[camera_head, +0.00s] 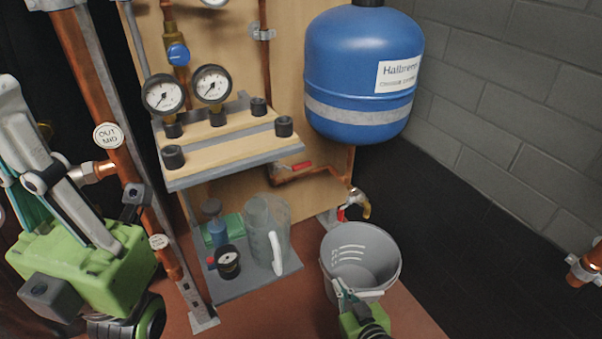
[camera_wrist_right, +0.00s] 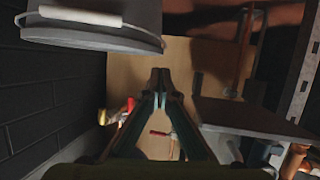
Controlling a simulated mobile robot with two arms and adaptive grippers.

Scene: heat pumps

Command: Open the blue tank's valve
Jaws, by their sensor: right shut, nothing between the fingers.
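The blue tank (camera_head: 362,75) hangs on the wooden panel. Below it a copper pipe carries a valve with a red handle (camera_head: 301,166), also in the right wrist view (camera_wrist_right: 158,133). A brass tap (camera_head: 361,207) with its own red handle (camera_head: 341,214) sits lower right; its red handle also shows in the wrist view (camera_wrist_right: 130,105). My right gripper (camera_head: 341,287) is shut and empty, at the front of the bucket, apart from both handles. Its closed fingertips (camera_wrist_right: 160,76) show in the wrist view. My left gripper (camera_head: 22,125) is at the far left; its finger opening is unclear.
A grey bucket (camera_head: 385,242) stands under the tap. A shelf (camera_head: 225,172) with gauges above and a lower shelf (camera_head: 258,287) with a clear jug (camera_head: 266,225) are to the left. Copper pipes stand at far left. Dark floor on the right is clear.

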